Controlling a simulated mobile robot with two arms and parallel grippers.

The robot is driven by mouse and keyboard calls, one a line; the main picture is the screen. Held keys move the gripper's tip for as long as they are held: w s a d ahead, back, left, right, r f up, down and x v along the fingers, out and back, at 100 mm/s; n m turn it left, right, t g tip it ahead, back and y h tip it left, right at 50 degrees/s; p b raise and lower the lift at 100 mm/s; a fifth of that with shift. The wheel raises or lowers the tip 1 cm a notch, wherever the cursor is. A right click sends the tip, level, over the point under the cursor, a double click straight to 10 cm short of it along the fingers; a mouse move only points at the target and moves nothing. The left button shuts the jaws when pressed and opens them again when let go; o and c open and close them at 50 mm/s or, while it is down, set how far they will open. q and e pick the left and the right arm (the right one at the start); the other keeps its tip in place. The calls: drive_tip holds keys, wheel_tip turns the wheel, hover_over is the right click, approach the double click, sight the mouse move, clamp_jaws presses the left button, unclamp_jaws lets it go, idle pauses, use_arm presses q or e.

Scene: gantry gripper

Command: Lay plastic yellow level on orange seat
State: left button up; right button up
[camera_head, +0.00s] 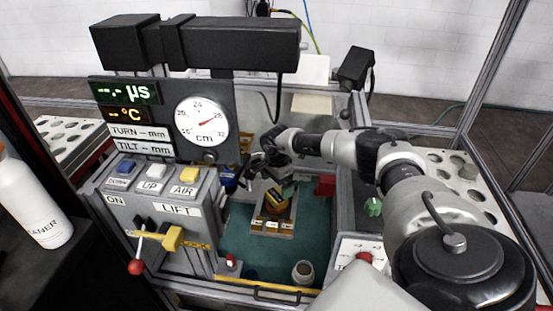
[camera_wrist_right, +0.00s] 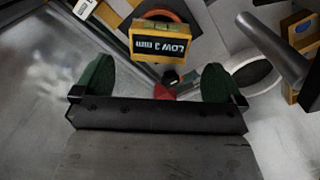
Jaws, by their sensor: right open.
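The yellow level (camera_wrist_right: 160,42), with a dark "LOW 3 mm" label and a green vial, lies just beyond my right fingertips in the right wrist view. The orange seat (camera_wrist_right: 181,16) shows as a curved orange edge behind it. In the head view the yellow level (camera_head: 275,198) is small and tilted over the tray; I cannot tell how it touches the seat. My right gripper (camera_wrist_right: 157,84) is open, its two green pads wide apart with nothing held between them. In the head view it hangs above the tray, partly hidden by its wrist. My left gripper is not in view.
A tray with labelled blocks (camera_head: 272,232) stands on the green floor (camera_head: 235,240). A control panel with buttons and a yellow lever (camera_head: 172,238) is at the left. A small round cup (camera_head: 303,272) stands near the front edge. A dial gauge (camera_head: 201,121) stands behind.

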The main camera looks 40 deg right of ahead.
sight(276, 195)
wheel_tip(276, 195, up, 6)
drive_tip(key=b, duration=0.1)
idle(1.4)
